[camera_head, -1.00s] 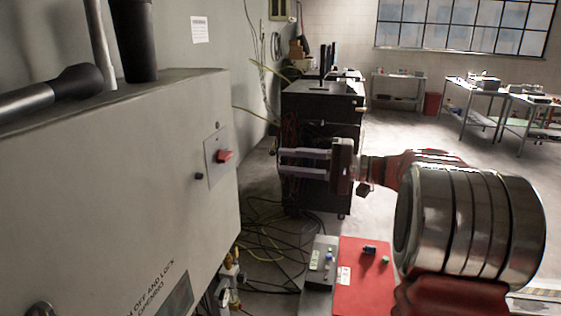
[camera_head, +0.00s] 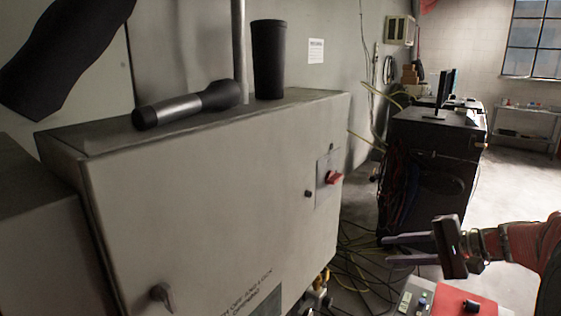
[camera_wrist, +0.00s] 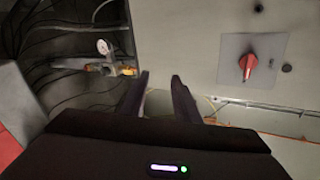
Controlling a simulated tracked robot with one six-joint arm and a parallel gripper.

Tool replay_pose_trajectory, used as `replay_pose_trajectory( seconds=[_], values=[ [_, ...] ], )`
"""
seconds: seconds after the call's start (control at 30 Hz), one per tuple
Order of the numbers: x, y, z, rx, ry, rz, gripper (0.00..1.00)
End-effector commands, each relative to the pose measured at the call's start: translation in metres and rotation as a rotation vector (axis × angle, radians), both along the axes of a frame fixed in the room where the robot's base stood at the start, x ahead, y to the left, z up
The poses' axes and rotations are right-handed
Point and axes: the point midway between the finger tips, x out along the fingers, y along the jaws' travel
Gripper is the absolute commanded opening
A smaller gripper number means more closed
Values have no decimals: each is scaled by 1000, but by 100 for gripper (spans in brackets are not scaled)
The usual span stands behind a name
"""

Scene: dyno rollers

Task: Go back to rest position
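My gripper (camera_head: 386,250) is at the lower right of the head view, pointing left, with its two fingers apart and nothing between them. It hangs in the air to the right of the grey electrical cabinet (camera_head: 215,190), apart from it. In the wrist view my gripper (camera_wrist: 160,82) also shows two separated dark fingers with an empty gap. A red rotary switch (camera_head: 333,177) is on the cabinet's face. It also shows in the wrist view (camera_wrist: 247,66), to the right of the fingers.
A flashlight (camera_head: 190,103) and a black cup (camera_head: 268,60) stand or lie on the cabinet top. A red and grey control box (camera_head: 452,303) is below my gripper. Cables (camera_head: 355,262) cover the floor beside the cabinet. A black cart (camera_head: 435,150) with monitors stands behind.

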Motion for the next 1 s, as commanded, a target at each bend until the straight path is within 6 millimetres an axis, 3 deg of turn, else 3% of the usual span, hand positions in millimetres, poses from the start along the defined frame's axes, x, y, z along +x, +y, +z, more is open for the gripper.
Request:
replay_pose_trajectory(
  seconds=[0.2, 0.4, 0.7, 1.0],
  values=[
    [-56, 30, -43, -237, 161, 61, 28],
    [-104, 48, -65, -453, 230, 125, 28],
    [-162, 62, -77, -752, 234, 221, 28],
    [-206, 71, -76, -1015, 153, 317, 28]
  ],
)
